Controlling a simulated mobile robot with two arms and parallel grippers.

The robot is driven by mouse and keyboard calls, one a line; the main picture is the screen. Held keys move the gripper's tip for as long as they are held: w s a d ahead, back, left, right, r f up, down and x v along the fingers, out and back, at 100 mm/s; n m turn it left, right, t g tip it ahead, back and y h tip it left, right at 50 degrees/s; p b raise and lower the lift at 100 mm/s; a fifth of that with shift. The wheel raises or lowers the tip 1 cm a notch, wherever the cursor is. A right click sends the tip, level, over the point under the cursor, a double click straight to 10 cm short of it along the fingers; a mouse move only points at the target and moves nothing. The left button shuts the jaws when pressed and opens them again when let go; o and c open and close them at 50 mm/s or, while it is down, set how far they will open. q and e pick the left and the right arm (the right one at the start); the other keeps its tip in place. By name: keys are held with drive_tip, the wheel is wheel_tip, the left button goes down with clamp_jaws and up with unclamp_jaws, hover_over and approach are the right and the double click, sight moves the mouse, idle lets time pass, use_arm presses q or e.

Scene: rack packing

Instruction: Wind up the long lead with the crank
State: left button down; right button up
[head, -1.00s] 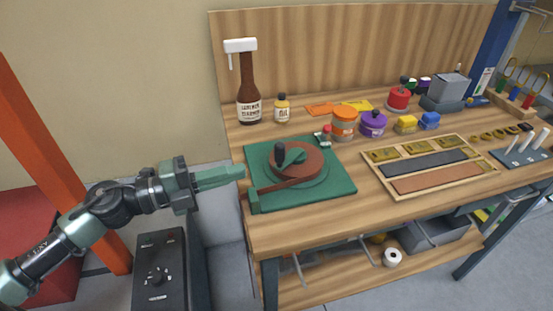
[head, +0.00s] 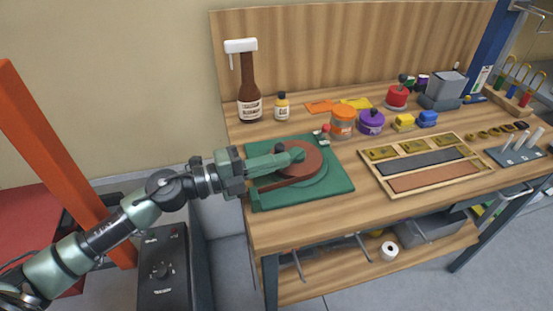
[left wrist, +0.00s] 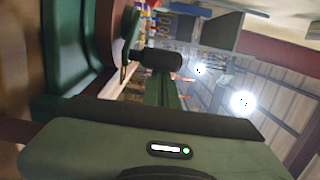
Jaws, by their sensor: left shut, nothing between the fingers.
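The winder has a red-brown disc (head: 312,162) on a round green base, on a green mat (head: 335,184) at the table's left end. A red-brown strip, seemingly the lead (head: 283,186), runs from the disc's front toward the mat's left edge. My left gripper (head: 298,155) is shut and empty, its fingers reaching over the disc. It covers the crank and its black knob in the head view. In the left wrist view, a black cylinder (left wrist: 160,60), apparently the crank knob, stands beside the fingers; I cannot tell if they touch. My right gripper is out of view.
A wooden tray (head: 392,193) lies to the right.

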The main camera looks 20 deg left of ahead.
use_arm(q)
drive_tip(key=shift+a+m+g+h+b, duration=0.3)
drive_tip(key=shift+g+h+b, duration=0.1)
drive_tip(key=shift+g+b, duration=0.15)
drive_tip(key=shift+w+a, duration=0.1)
drive_tip(key=shift+w+a+f+m+g+h+b, duration=0.15)
drive_tip(key=shift+a+m+g+h+b, duration=0.3)
drive_tip(key=shift+b, duration=0.35)
drive_tip(key=shift+w+a+b, duration=0.25)
drive_tip(key=shift+a+b, duration=0.1)
drive_tip(key=shift+a, duration=0.1)
drive_tip(key=shift+w+a, duration=0.95)
drive_tip(key=shift+a, duration=0.1)
drive_tip(key=shift+w+a, duration=0.4)
drive_tip(key=shift+w, duration=0.25)
drive_tip(key=shift+w+a, duration=0.4)
drive_tip(key=shift+w, duration=0.25)
drive_tip(key=shift+r, duration=0.25)
